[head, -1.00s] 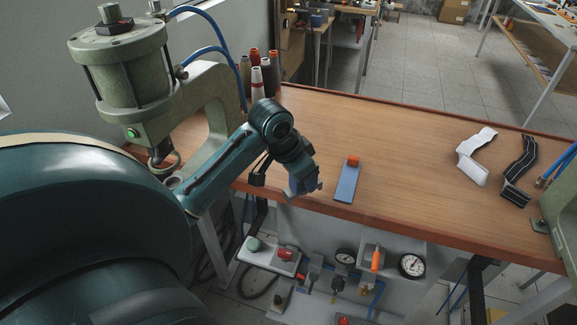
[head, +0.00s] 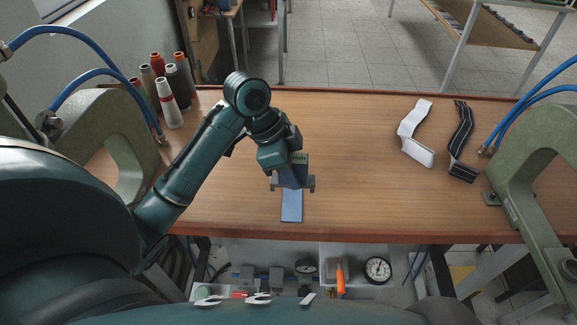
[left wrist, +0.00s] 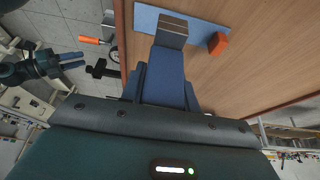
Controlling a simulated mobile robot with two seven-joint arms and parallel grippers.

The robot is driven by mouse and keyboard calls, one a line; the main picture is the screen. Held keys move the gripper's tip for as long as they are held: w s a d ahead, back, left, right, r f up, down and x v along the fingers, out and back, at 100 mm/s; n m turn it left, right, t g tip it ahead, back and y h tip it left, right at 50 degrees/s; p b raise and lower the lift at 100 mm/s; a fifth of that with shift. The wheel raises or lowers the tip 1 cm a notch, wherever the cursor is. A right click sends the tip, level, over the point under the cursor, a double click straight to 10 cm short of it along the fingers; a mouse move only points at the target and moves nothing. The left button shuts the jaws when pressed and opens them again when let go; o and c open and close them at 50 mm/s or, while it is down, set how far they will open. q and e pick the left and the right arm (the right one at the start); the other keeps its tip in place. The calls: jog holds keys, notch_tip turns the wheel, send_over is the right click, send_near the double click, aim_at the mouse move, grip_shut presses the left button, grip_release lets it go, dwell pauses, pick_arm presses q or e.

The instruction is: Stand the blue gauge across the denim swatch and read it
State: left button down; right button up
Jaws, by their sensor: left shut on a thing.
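Thread cones (head: 166,100) stand at the table's back left. A white strip (head: 415,140) and a black strip (head: 461,140) lie at right. Green presses flank the table (head: 365,190). A dial (head: 377,269) is below the front edge.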

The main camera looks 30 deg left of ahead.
aim_at(294, 158)
pick_arm(q)
jog(key=shift+f+b, duration=0.9)
jog(key=shift+f, duration=1.6)
jog(key=shift+p, duration=0.6)
jog(key=shift+f, duration=0.45)
jog(key=c, duration=1)
grip_release()
jog(key=shift+o, duration=0.2)
notch_tip(294, 158, up, 10)
jog(key=shift+s, duration=0.1)
